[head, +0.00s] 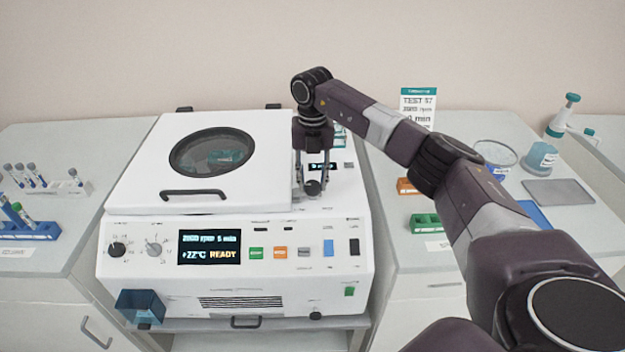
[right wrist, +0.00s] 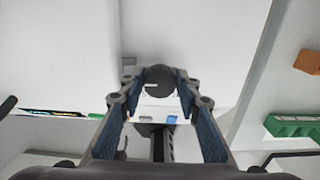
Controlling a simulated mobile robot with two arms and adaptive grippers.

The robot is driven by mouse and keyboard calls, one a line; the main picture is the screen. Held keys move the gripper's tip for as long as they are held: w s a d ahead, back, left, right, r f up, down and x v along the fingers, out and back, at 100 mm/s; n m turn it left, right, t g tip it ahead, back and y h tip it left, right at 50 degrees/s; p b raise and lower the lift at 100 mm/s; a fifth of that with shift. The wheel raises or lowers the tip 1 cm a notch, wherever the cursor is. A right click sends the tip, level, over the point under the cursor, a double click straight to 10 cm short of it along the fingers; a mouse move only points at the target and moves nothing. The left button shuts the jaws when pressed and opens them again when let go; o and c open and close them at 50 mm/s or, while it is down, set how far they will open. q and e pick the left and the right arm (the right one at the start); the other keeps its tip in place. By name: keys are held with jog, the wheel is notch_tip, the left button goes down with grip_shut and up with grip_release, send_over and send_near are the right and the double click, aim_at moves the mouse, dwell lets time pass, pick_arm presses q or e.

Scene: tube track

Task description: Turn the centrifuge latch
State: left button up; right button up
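The white centrifuge (head: 235,285) stands in the middle of the head view, its lid (head: 140,175) with a round window down. Its display (head: 210,249) reads READY. The latch, a dark round knob (head: 313,188), is on the top face to the right of the lid. My right gripper (head: 312,180) points down over it, one finger on each side. In the right wrist view the knob (right wrist: 160,80) sits between the fingertips (right wrist: 157,84); the fingers are apart, and I cannot tell whether they touch it. My left gripper is out of view.
Tube racks (head: 30,230) stand on the left bench. On the right bench are a green rack (head: 425,223), an orange block (head: 408,186), a sign (head: 418,108) and a grey tray (head: 558,192). My right arm crosses above the right bench.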

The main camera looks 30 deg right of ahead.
jog(key=c, duration=0.4)
jog(key=shift+c, duration=0.2)
jog(key=n, duration=0.5)
jog(key=shift+b, duration=0.35)
jog(key=n, duration=0.4)
jog(key=shift+a+n, duration=0.15)
jog(key=shift+n, duration=0.25)
jog(key=n+b, duration=0.1)
jog(key=n, duration=0.3)
jog(key=shift+n, duration=0.3)
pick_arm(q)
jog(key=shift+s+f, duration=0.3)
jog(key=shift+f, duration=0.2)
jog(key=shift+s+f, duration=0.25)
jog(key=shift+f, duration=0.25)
pick_arm(e)
jog(key=shift+a+n, duration=0.1)
jog(key=shift+n, duration=1.7)
jog(key=shift+r, duration=0.1)
